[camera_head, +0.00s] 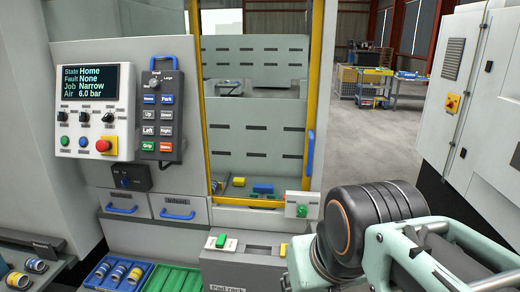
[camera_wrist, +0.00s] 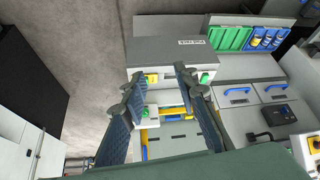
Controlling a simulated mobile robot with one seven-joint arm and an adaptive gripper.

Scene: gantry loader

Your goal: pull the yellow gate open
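The yellow-framed gate (camera_head: 313,100) stands upright in the machine's front, its frame spanning the opening. A blue upright handle (camera_head: 310,153) is on its right post. In the wrist view, which looks upside down, part of the yellow frame (camera_wrist: 175,111) shows beyond my fingers, with a blue piece (camera_wrist: 145,152) near it that may be the handle. My gripper (camera_wrist: 160,75) is open, with nothing between its fingers, and looks apart from the gate. In the head view my arm is at the lower right and the fingers are hidden.
A control panel (camera_head: 95,112) and hanging pendant (camera_head: 163,115) are left of the gate. A white box with a green button (camera_head: 301,205) sits below the handle. A grey pad rack (camera_head: 240,272) and green bins (camera_head: 172,280) stand in front. Open floor (camera_head: 355,150) lies right.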

